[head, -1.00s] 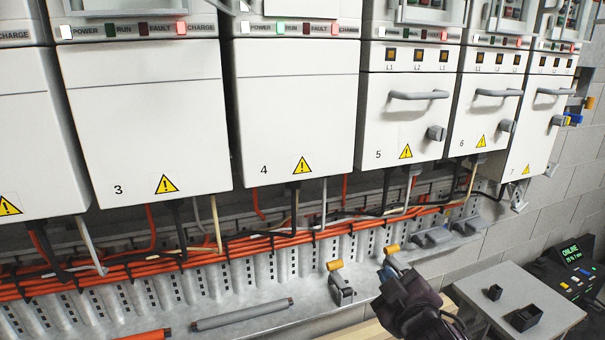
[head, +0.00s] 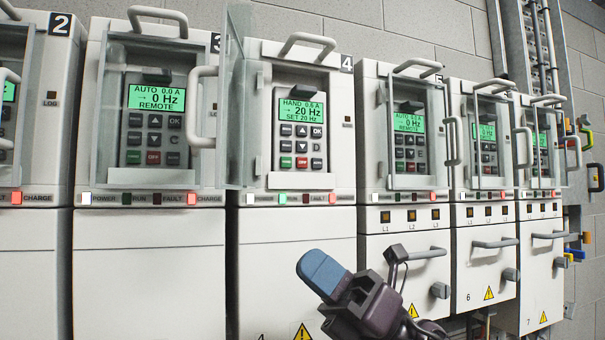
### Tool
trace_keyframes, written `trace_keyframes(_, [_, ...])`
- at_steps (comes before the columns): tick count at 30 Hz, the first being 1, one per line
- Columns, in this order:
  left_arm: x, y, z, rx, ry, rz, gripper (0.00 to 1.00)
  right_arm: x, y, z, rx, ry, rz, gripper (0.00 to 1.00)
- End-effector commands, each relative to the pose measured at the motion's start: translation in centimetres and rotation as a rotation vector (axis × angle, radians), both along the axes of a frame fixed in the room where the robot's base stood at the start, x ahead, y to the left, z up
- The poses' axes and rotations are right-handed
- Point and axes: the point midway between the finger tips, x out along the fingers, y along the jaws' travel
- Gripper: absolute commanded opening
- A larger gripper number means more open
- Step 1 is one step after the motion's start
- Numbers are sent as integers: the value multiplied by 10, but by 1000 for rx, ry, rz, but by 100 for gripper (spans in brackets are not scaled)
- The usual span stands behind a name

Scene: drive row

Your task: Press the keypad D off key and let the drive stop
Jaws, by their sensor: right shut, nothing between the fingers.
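Keypad D (head: 300,145) is on drive 4, marked with a D, and its clear cover door (head: 238,100) stands swung open to the left. Its green display (head: 301,113) reads HAND, 0.6 A, 20 Hz, SET 20 Hz. The run lamp (head: 282,198) on drive 4 is lit green. My right gripper (head: 318,270), with blue fingertips, is shut and empty, in front of drive 4's lower panel, below the keypad and apart from it. My left gripper is out of view.
Drive 3's keypad C (head: 154,135) reads AUTO, 0 Hz, REMOTE behind its closed clear door. Drive 5's keypad (head: 410,140) is also behind a clear door. Handles (head: 308,42) stick out above the keypads. The space before keypad D is clear.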

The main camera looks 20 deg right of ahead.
Motion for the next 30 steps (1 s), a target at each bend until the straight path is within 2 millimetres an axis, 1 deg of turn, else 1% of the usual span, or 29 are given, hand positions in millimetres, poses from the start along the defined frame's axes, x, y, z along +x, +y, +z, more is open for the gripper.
trace_keyframes(1, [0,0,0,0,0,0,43,-5,9,11,-80,-78,0,0])
trace_keyframes(6, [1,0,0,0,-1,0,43,-21,33,30,-350,-322,-14,0])
trace_keyframes(10, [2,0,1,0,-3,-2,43,-27,44,41,-559,-497,-47,0])
trace_keyframes(15, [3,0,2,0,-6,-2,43,-29,49,55,-835,-701,-116,0])
trace_keyframes(20, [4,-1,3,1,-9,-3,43,-26,43,71,-1095,-861,-209,0])
trace_keyframes(23, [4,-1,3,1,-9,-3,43,-23,33,85,-1257,-940,-281,0])
trace_keyframes(27, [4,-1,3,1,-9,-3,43,-20,15,108,-1465,-1014,-389,0])
trace_keyframes(30, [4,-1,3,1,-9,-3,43,-20,1,123,-1583,-1039,-458,0])
